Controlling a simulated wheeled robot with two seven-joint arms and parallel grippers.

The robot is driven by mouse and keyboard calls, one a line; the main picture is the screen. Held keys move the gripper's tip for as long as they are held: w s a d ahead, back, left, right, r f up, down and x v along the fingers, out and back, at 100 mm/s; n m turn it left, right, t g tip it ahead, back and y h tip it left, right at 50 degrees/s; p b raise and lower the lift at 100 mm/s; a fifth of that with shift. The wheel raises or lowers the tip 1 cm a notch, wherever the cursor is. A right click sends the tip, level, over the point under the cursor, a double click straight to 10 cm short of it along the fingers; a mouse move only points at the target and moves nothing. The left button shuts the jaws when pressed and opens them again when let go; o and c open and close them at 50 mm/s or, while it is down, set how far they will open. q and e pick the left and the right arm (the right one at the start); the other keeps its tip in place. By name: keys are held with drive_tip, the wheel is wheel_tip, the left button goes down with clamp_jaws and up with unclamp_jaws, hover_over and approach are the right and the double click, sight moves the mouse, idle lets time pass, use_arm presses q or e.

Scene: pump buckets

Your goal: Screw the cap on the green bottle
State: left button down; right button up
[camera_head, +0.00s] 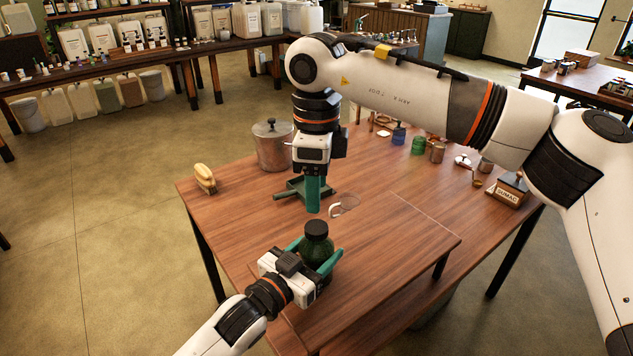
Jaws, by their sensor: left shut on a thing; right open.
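The green bottle (317,250) stands upright on the wooden table near its front edge. A black cap (316,228) sits on top of its neck; I cannot tell how tightly. My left gripper (318,252) is shut on the bottle's body, with one teal finger on each side. My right gripper (313,194) points straight down above the bottle. It is open and apart from the cap, with its teal fingers overlapping in this view, so the gap between them is hidden.
A yellow-topped brush (205,178) lies at the left edge. The table's right front is clear.

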sight(316, 226)
drive_tip(key=shift+f, duration=3.95)
drive_tip(key=c, duration=1)
drive_tip(key=o, duration=1.2)
drive_tip(key=shift+c, duration=0.2)
wheel_tip(316, 226, up, 12)
